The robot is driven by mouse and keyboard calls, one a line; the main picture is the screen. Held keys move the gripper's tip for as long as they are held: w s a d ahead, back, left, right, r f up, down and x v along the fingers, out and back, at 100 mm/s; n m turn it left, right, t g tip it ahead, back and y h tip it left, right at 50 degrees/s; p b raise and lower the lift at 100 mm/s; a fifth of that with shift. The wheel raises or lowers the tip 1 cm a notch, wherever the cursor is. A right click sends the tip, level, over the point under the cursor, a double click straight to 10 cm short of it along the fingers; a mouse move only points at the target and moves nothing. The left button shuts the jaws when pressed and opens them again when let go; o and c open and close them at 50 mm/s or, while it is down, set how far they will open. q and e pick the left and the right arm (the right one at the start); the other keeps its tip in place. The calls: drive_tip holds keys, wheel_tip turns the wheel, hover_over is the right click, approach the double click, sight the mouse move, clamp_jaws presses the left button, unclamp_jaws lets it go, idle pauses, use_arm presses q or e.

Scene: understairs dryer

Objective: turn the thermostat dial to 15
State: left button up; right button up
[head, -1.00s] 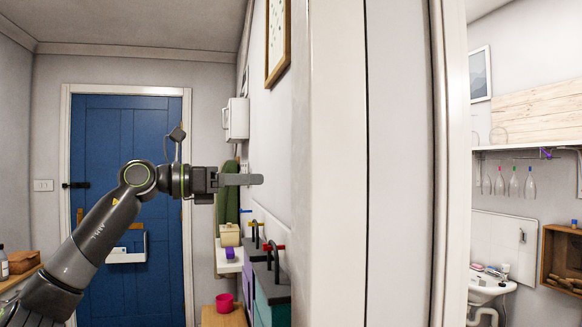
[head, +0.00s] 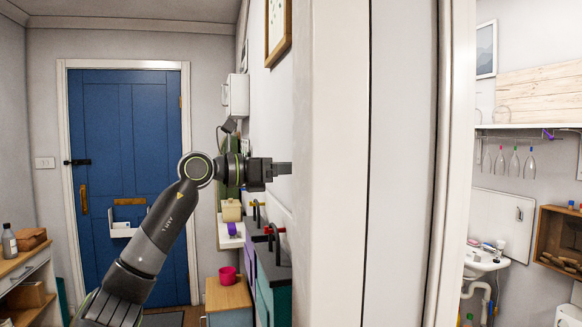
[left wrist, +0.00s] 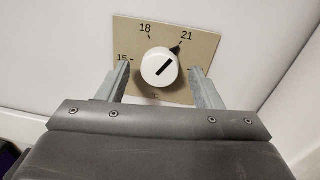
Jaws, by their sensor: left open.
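The thermostat dial (left wrist: 160,67) is a round white knob on a beige plate (left wrist: 200,42) in the left wrist view. The plate is marked 15 at the left, 18 at the top and 21 at the upper right. The knob's black line and a dark pointer at its edge aim at the upper right, near 21. My left gripper (left wrist: 161,70) is open, with one finger on each side of the knob and gaps visible. In the head view my left gripper (head: 281,169) reaches the wall end; the dial cannot be made out there. My right gripper is not in view.
A white wall edge (head: 330,160) stands just right of the gripper. Beyond the arm are a blue door (head: 110,150), a white wall box (head: 238,95) and a low cabinet with a pink mug (head: 228,275). A sink (head: 485,258) is at the right.

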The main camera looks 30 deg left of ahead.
use_arm(q)
drive_tip(key=shift+c, duration=0.3)
drive_tip(key=c, duration=0.9)
drive_tip(key=shift+c, duration=0.2)
drive_tip(key=shift+w+a+r+n+g+h+p, duration=0.1)
drive_tip(key=shift+n+g+h+p, duration=0.2)
drive_tip(key=shift+n+p, duration=3.45)
drive_tip(key=shift+s+f+n+g+h+p, duration=0.1)
drive_tip(key=shift+n+g+p, duration=0.25)
drive_tip(key=shift+n+p, duration=3.4)
drive_tip(key=shift+w+a+r+n+g+h+p, duration=0.1)
drive_tip(key=shift+n+g+h+p, duration=0.2)
drive_tip(key=shift+n+p, duration=3.45)
